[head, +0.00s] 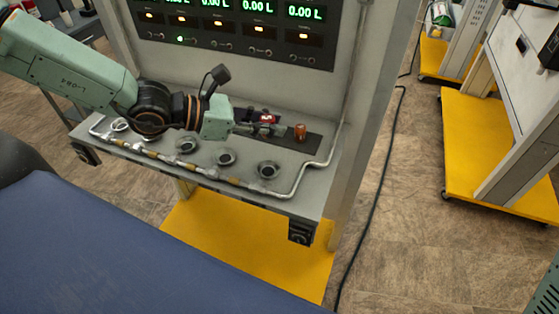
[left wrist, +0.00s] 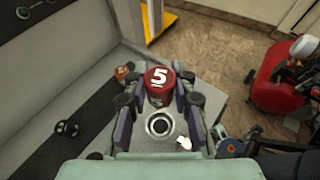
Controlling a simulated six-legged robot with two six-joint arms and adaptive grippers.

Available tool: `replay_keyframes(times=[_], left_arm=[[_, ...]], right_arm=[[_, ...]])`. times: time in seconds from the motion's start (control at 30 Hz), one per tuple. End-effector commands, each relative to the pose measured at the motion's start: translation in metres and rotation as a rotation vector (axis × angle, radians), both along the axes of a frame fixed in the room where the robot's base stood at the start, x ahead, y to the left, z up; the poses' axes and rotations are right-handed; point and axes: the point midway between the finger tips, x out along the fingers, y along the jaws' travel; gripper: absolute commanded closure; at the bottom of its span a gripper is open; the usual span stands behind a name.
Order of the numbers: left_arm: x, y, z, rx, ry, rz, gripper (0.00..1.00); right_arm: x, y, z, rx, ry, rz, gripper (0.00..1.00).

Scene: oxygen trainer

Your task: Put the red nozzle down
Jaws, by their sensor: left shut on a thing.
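The red nozzle (left wrist: 158,80), marked with a white 5, sits between the fingers of my left gripper (left wrist: 160,98) in the left wrist view. My left gripper is shut on it. In the head view the red nozzle (head: 267,118) shows partly behind my left gripper (head: 270,128), over the bench shelf (head: 215,172). A round socket (left wrist: 160,125) shows close to the nozzle in the left wrist view. I cannot tell whether the nozzle touches the shelf. My right gripper is not in view.
An orange-brown nozzle (head: 300,132) stands on a dark strip (head: 313,145) just right of my left gripper. Several round sockets line the shelf, one at the right (head: 268,170). A pipe (head: 215,179) runs along the front edge. The display panel (head: 240,30) rises behind.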

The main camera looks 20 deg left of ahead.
Motion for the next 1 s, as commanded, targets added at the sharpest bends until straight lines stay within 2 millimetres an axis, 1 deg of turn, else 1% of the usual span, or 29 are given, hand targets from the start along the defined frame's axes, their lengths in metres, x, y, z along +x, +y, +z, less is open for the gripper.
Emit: replay_keyframes(times=[0.07,0.3,0.4,0.53,0.7,0.83,1.0], left_arm=[[0.0,0.002,-0.001,-0.001,0.001,0.003,1.0],[-0.004,0.006,-0.045,0.001,0.005,0.002,1.0],[-0.004,0.007,-0.055,0.0,0.001,0.003,1.0],[-0.003,0.006,-0.064,0.0,0.002,0.002,1.0],[-0.003,0.005,-0.09,0.002,0.004,0.001,1.0],[-0.001,0.004,-0.099,0.0,0.001,0.001,1.0],[0.0,0.003,-0.099,-0.001,-0.002,0.002,1.0]], right_arm=[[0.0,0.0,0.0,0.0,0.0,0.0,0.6],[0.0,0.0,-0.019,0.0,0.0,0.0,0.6],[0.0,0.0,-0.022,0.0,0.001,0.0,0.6],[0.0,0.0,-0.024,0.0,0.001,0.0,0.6],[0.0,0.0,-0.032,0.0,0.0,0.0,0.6],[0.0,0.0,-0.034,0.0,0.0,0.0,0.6],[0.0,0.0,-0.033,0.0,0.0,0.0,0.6]])
